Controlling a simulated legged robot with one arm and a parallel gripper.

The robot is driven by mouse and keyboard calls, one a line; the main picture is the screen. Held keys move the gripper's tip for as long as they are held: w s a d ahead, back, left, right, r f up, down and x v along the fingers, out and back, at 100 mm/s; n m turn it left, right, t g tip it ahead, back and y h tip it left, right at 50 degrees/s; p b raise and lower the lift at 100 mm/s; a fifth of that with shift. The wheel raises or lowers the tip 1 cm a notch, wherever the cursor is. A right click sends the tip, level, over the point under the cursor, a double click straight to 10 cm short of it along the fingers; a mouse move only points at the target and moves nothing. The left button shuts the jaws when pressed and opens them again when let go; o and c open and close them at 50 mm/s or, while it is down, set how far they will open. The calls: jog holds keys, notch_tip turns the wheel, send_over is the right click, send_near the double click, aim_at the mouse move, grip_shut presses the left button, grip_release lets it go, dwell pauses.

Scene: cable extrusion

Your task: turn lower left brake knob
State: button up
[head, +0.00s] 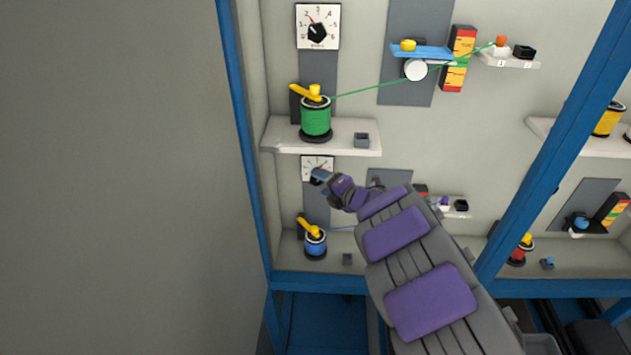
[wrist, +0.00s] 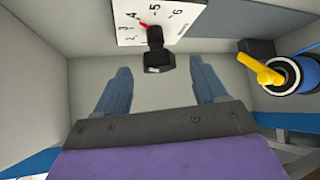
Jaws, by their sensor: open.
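The lower left brake knob (wrist: 157,52) is black and sits on a white numbered dial plate (wrist: 185,12) in the wrist view. Its red pointer is near the 4. In the head view the dial plate (head: 314,164) shows above the blue spool, with the knob partly hidden by my gripper (head: 320,178). In the wrist view my gripper (wrist: 163,88) is open, its two blue fingers spread to the left and right. The knob lies between and a little beyond the fingertips, with no contact visible.
A blue spool (head: 316,244) with a yellow lever stands below the dial; it also shows at right in the wrist view (wrist: 300,72). A shelf (head: 330,137) with a green spool (head: 316,119) is above. A blue frame post (head: 247,150) stands at left.

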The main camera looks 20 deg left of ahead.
aim_at(319, 182)
jog(key=shift+x, duration=2.2)
jog(key=shift+c, duration=0.2)
jog(key=shift+d+f, duration=0.1)
jog(key=c, duration=0.9)
